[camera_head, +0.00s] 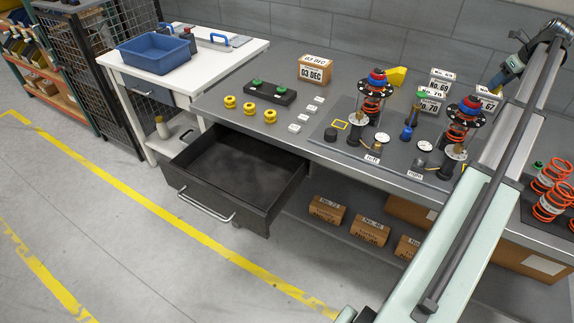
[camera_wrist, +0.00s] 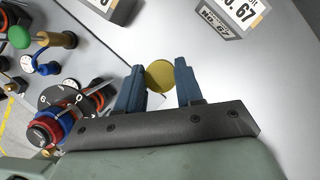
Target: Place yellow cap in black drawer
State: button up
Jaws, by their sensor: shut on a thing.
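The black drawer (camera_head: 238,168) is pulled open below the bench's left end, and its inside looks empty. Three yellow caps, the middle one (camera_head: 249,108) among them, stand in a row on the bench above it. My gripper (camera_head: 497,84) is at the far right of the bench, by the numbered boxes. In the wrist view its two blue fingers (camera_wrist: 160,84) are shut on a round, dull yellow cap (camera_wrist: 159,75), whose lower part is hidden. The cap is far right of the drawer.
Spring assemblies with red and blue tops, one here (camera_head: 374,85), stand on the grey plate between my gripper and the drawer. A No. 67 box (camera_head: 487,98) is close to my gripper.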

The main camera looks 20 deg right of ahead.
jog(key=r, duration=0.5)
jog(key=shift+w+a+r, duration=0.3)
jog(key=shift+a+r, duration=0.05)
jog(key=shift+r, duration=0.05)
jog(key=w+a+n+g+y, duration=0.1)
jog(key=w+a+n, duration=0.2)
jog(key=w+a, duration=0.75)
jog(key=w+a+n+y, duration=0.1)
jog(key=w+a+n, duration=0.2)
jog(key=a, duration=1.5)
jog(key=w+a+n+g+y, duration=0.1)
jog(key=w+a+n, duration=0.2)
jog(key=w+a, duration=0.75)
jog(key=s+a+n+g, duration=0.1)
jog(key=s+a+n, duration=0.2)
jog(key=a, duration=1.3)
jog(key=s+a+n+g, duration=0.1)
jog(key=s+a+n, duration=0.25)
jog(key=a, duration=1.25)
jog(key=s+a+n+g, duration=0.1)
jog(key=s+a+n, duration=0.25)
jog(key=a, duration=1.35)
jog(key=shift+y, duration=0.4)
jog(key=shift+w+d+f, duration=0.15)
jog(key=shift+f, duration=5.7)
jog(key=shift+w+d+f, duration=0.2)
jog(key=shift+f, duration=5.6)
jog(key=shift+w+d+f, duration=0.15)
jog(key=shift+f, duration=5.7)
